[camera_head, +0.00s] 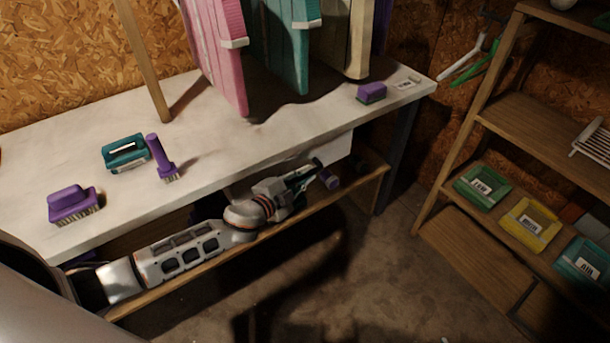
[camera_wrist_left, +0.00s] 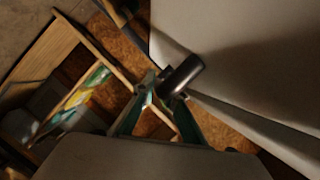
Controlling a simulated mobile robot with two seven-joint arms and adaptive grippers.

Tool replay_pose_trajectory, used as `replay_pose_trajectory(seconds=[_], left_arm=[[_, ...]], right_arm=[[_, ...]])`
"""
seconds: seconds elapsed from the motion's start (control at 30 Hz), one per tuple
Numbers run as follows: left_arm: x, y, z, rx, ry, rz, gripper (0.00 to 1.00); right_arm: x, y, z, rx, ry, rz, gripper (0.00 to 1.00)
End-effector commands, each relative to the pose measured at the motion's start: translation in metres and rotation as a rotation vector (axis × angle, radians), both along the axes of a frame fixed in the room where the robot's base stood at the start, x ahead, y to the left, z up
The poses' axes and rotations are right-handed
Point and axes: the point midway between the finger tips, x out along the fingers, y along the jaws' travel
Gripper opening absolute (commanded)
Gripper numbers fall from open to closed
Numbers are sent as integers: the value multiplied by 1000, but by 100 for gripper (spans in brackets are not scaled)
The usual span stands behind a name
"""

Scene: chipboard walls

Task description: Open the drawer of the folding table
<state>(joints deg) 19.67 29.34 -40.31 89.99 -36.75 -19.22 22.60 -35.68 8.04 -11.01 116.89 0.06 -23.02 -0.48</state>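The folding table (camera_head: 240,148) has a pale top. A white drawer front (camera_head: 338,148) shows beneath its front edge toward the right; it also fills the right of the left wrist view (camera_wrist_left: 250,60). A short dark cylinder, apparently the drawer's handle (camera_wrist_left: 182,74), sticks out by this front; in the head view it looks purple (camera_head: 330,179). My left gripper (camera_head: 318,170) is below the table edge, its green fingers apart. In the left wrist view its fingertips (camera_wrist_left: 164,94) are at the near end of the handle; contact is unclear. My right gripper is out of view.
A wooden rail (camera_head: 285,228) runs below my left arm. A wooden shelf (camera_head: 545,130) stands at right. The floor between is clear.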

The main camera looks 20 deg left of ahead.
Motion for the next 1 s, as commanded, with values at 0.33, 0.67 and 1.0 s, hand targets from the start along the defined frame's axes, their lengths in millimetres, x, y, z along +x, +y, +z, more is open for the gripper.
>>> replay_pose_trajectory(seconds=[0.33, 0.67, 1.0], left_arm=[[-4, -5, 0, -2, 1, 0, 0], [-49, -62, 2, -9, 3, 0, 0], [-112, -142, -2, -7, 7, 3, 0]], right_arm=[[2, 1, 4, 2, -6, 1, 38], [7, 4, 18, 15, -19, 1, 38], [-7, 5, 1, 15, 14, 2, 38]])
